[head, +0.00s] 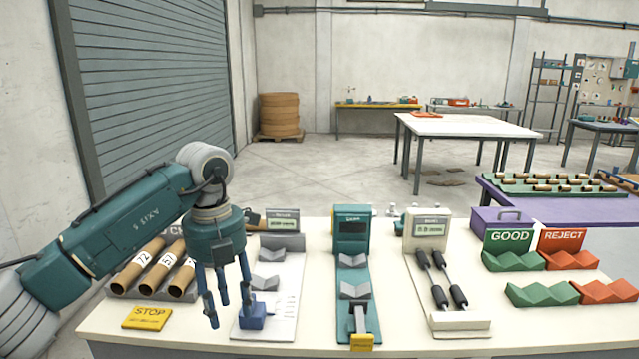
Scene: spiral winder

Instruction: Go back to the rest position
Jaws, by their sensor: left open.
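My left arm comes in from the left, and its gripper (228,305) points down over the front left of the white workbench (400,345). Its fingers are spread with nothing between them. A small blue block (252,317) on the white plate of the left station (278,285) is just right of the fingers; I cannot tell whether they touch. Three numbered cardboard tubes (158,262) lie in a grey rack left of the gripper, partly behind my arm. My right gripper is not in view.
A yellow STOP plate (147,318) lies at the front left. A teal station (353,270) and a white roller station (438,275) stand mid-bench. Green GOOD (514,259) and red REJECT (569,258) holders are at the right. A purple table (560,205) stands behind them.

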